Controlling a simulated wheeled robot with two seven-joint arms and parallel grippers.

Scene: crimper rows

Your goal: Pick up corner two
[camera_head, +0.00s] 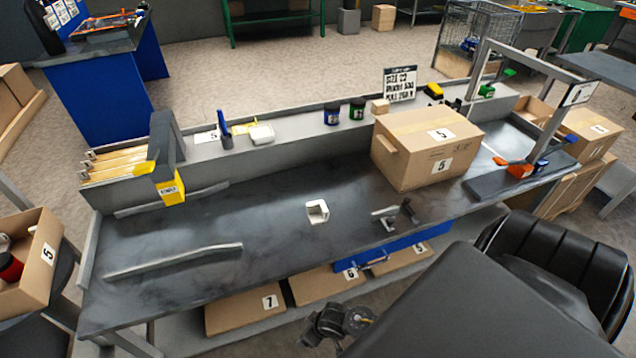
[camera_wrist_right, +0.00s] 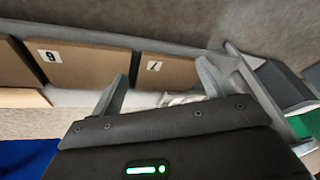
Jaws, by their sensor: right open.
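A small white angled piece (camera_head: 317,211), which looks like a corner piece, lies on the dark bench top (camera_head: 250,225) near its middle in the head view. No number can be read on it, so I cannot tell whether it is corner two. My right gripper (camera_wrist_right: 162,90) is open in the right wrist view, with its two pale fingers apart. A small pale blurred shape (camera_wrist_right: 178,98) shows between the fingers; I cannot tell what it is. A dark arm part of mine shows at the bottom of the head view, in front of the bench and apart from the white piece. My left gripper is not in view.
A large carton (camera_head: 425,150) marked 5 stands on the bench at right. A small grey metal fixture (camera_head: 385,213) stands right of the white piece. A grey strip (camera_head: 175,261) lies at left. Cartons marked 7 (camera_head: 245,307) and 6 (camera_head: 325,284) sit below.

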